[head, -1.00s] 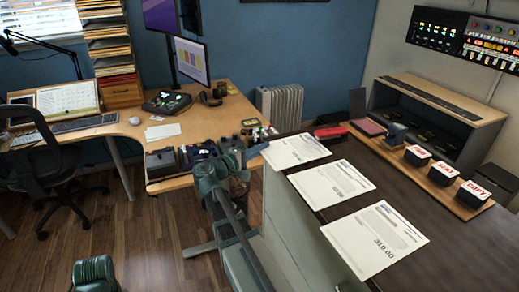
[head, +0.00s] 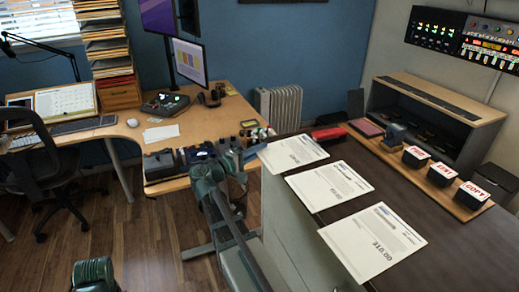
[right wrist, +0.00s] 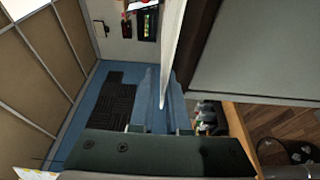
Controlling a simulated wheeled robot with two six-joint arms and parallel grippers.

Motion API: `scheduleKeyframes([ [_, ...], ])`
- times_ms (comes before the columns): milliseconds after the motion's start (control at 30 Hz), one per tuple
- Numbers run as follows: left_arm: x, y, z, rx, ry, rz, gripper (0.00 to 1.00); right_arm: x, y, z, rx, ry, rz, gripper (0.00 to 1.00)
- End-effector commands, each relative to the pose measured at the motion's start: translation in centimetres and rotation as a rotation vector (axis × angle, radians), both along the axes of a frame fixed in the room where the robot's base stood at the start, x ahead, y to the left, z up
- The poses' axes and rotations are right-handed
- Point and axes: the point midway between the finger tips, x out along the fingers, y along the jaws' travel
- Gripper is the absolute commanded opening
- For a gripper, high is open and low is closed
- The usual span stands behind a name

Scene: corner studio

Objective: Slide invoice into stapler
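Three white printed invoices lie in a row on the dark counter top: a far one (head: 292,152), a middle one (head: 328,185) and a near one (head: 372,242). The red stapler (head: 330,133) lies on the counter beyond the far invoice. My right gripper (head: 246,151) is at the counter's left edge, by the far invoice's left corner. In the right wrist view its blue fingers (right wrist: 162,88) stand apart, either side of a pale sheet edge (right wrist: 174,45); contact is unclear.
A wooden tray (head: 425,175) with several black stamps stands at the counter's right, before a grey shelf unit (head: 430,125). A wooden desk (head: 170,125) with monitors and small boxes is at the left.

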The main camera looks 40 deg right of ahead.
Motion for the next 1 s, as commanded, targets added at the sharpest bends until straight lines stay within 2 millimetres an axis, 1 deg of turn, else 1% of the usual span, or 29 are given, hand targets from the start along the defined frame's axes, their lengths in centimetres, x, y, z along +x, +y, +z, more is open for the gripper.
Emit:
scheduleKeyframes([
  [33,0.0,0.0,-0.1,0.000,0.000,0.000,1.00,-0.5,0.9,-0.2,0.008,-0.002,-0.007,0.37],
  [300,0.0,0.0,0.0,0.000,0.000,0.000,1.00,-0.3,7.4,0.0,0.000,-0.001,0.006,0.37],
  [400,0.0,0.0,0.0,0.000,0.000,0.000,1.00,-0.2,9.5,0.1,-0.003,0.000,0.009,0.37],
  [500,0.0,0.0,0.1,0.000,0.000,0.000,1.00,-0.2,11.2,0.1,-0.005,0.000,0.010,0.37],
  [600,0.0,0.0,0.1,0.000,0.000,0.000,1.00,-0.2,12.4,0.2,-0.006,0.000,0.011,0.37],
  [700,0.0,0.0,0.1,0.000,0.000,0.000,1.00,-0.2,13.2,0.2,-0.007,0.000,0.010,0.37],
  [800,0.0,0.0,0.1,0.000,0.000,0.000,1.00,-0.2,13.7,0.2,-0.008,0.000,0.012,0.37],
  [1000,0.0,0.0,0.1,0.000,0.000,0.000,1.00,-0.2,13.8,0.2,-0.008,0.000,0.011,0.37],
])
